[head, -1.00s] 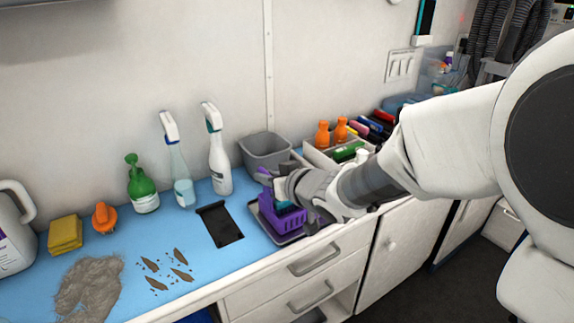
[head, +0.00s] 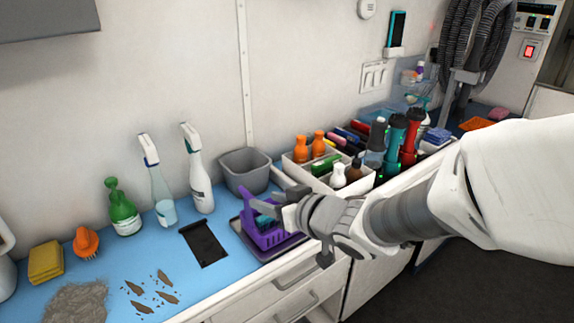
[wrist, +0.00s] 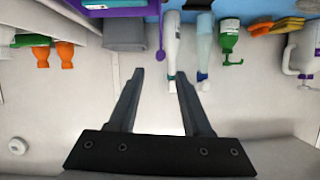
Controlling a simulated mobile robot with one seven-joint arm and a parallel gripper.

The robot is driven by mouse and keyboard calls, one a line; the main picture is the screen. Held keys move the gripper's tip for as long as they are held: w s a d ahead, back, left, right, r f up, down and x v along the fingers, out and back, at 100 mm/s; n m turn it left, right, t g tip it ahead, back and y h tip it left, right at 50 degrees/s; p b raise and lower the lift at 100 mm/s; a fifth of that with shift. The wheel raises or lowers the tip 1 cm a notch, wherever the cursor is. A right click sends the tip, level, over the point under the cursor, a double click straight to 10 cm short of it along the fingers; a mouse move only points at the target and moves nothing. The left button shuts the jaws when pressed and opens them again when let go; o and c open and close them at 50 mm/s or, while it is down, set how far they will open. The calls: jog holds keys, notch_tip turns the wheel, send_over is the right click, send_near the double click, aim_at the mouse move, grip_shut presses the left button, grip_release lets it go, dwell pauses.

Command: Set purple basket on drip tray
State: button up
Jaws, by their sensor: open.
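The purple basket (head: 262,232) sits on the dark drip tray (head: 243,250) near the counter's front edge, with teal-blue contents showing inside it. The tray's rim shows around the basket's base. My gripper (head: 268,201) is open and empty, just right of and above the basket, with its fingers apart. In the wrist view the open fingers (wrist: 157,80) have only wall and counter items beyond them, and the purple basket (wrist: 112,11) shows at the top edge. My gripper hides part of the basket's right side.
A grey bin (head: 247,172) stands behind the basket. Spray bottles (head: 199,180), a green bottle (head: 123,210) and a black mat (head: 204,243) lie to the left. A white caddy (head: 296,172) with several bottles stands to the right. Blue counter (head: 172,238) is partly clear.

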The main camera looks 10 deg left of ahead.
jog(key=s+d+r+m+t+h, duration=0.1)
jog(key=d+r+m+h, duration=0.15)
jog(key=d, duration=0.55)
jog(key=d+r+m+h, duration=0.1)
jog(key=d+m+h, duration=0.1)
jog(key=d+h, duration=0.35)
jog(key=s+d+r+m+t+h, duration=0.1)
jog(key=d+m+h, duration=0.1)
jog(key=d, duration=0.8)
jog(key=s+d+m+g, duration=0.1)
jog(key=s+d+g, duration=0.1)
jog(key=s, duration=0.5)
jog(key=s+d+m+g, duration=0.1)
jog(key=s+d+g, duration=0.1)
jog(key=s, duration=0.6)
jog(key=shift+d+f+m+g+h+p, duration=0.25)
jog(key=shift+d+m+g+h+p, duration=0.15)
jog(key=shift+d, duration=0.2)
jog(key=shift+r, duration=0.1)
notch_tip(320, 180, up, 14)
jog(key=p, duration=1.4)
